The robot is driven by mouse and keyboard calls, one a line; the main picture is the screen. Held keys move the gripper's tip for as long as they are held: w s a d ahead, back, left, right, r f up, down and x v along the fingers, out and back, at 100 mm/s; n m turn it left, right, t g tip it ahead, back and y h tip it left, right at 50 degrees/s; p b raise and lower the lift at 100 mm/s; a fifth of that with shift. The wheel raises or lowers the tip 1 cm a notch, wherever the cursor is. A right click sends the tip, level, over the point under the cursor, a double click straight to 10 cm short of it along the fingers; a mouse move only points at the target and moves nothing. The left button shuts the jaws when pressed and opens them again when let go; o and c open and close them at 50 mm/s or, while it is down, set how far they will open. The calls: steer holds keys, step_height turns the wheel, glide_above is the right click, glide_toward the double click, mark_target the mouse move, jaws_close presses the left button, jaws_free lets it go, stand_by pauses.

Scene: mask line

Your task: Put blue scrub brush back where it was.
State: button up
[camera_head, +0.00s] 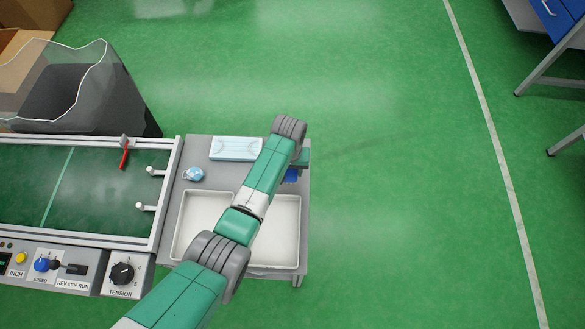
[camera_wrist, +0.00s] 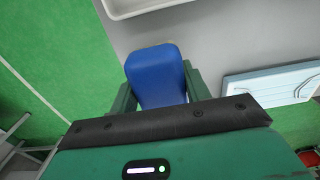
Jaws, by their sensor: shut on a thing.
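The blue scrub brush (camera_wrist: 157,72) is between the two green fingers of my gripper (camera_wrist: 158,88) in the wrist view. The gripper is shut on it. Grey table surface and green floor show around the brush. I cannot tell whether the brush touches the table. In the head view a small blue part of the brush (camera_head: 291,175) shows beside my arm, near the table's right edge. My arm hides most of the gripper there.
A white tray (camera_head: 184,222) lies on the grey table (camera_head: 200,148), partly under my arm. A conveyor (camera_head: 100,180) stands left.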

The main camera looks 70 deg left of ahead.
steer(key=shift+w+f+b, duration=0.3)
steer(key=shift+f+b, duration=0.35)
steer(key=shift+f, duration=0.35)
steer(key=shift+w+f+b, duration=0.25)
steer(key=shift+f+b, duration=0.4)
steer(key=shift+f, duration=0.3)
steer(key=o, duration=1.2)
step_height(320, 180, up, 12)
steer(key=p, duration=0.5)
steer(key=shift+r+p, duration=0.2)
steer(key=shift+p, duration=0.1)
